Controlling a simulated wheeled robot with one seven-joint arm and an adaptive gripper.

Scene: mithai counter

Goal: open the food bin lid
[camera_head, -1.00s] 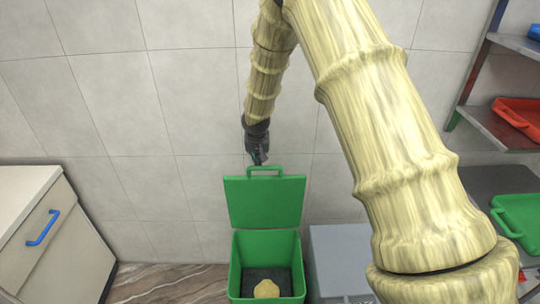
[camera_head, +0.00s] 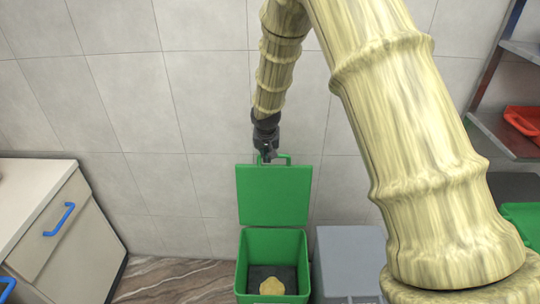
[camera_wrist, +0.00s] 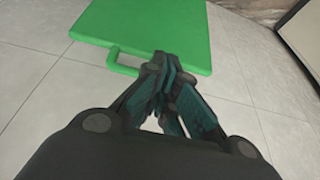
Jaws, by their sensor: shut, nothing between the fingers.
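The green food bin (camera_head: 242,262) stands on the floor by the wall, with a yellowish lump (camera_head: 272,286) on its dark inside bottom. Its green lid (camera_head: 273,197) stands raised, roughly upright at the back edge, with a loop handle on its top edge. My gripper (camera_head: 266,158) is at the lid's handle, shut and with nothing held. In the wrist view, my shut gripper (camera_wrist: 166,62) is beside the lid's handle (camera_wrist: 118,62), at the edge of the lid (camera_wrist: 155,25). I cannot tell whether the fingers touch the handle.
A grey box (camera_head: 350,262) stands close to the bin's right. A pale cabinet (camera_head: 75,235) with blue handles is at the left. A shelf unit (camera_head: 503,135) with a red tray (camera_head: 524,120) is at the right. Floor between cabinet and bin is clear.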

